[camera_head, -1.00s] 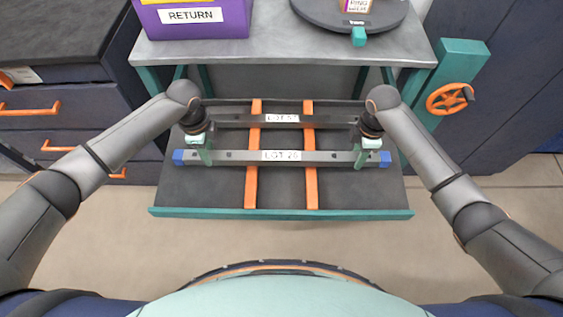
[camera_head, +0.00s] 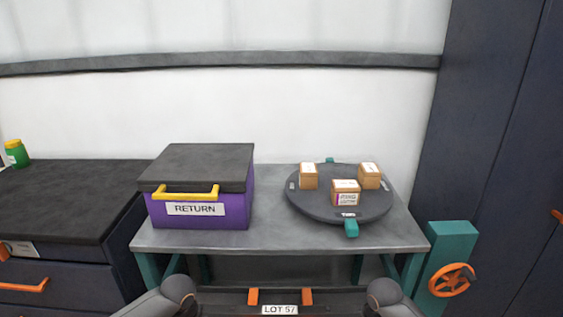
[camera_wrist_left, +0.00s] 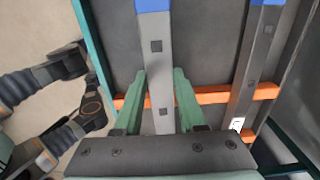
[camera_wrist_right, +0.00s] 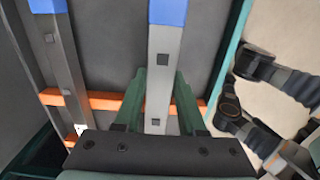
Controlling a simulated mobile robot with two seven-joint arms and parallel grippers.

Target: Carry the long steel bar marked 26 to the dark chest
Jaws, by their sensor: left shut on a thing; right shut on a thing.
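The long steel bar (camera_wrist_left: 157,50) with blue ends lies between the green fingers of my left gripper (camera_wrist_left: 159,75), which is shut on it. My right gripper (camera_wrist_right: 160,75) is shut on the same bar (camera_wrist_right: 162,50) near its other blue end. The bar's label is out of sight now; the earlier head view reads LOT 26. In both wrist views the bar is above or on the dark shelf with orange strips; I cannot tell whether it touches them. A dark chest of drawers (camera_head: 62,250) with orange handles stands at the left in the head view.
A second bar marked LOT 57 (camera_head: 243,297) lies parallel on the shelf. Above it, a grey table (camera_head: 270,240) bears a purple RETURN box (camera_head: 235,212) and a turntable (camera_head: 300,208) with small cartons. A green post with an orange handwheel (camera_head: 451,280) stands at the right.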

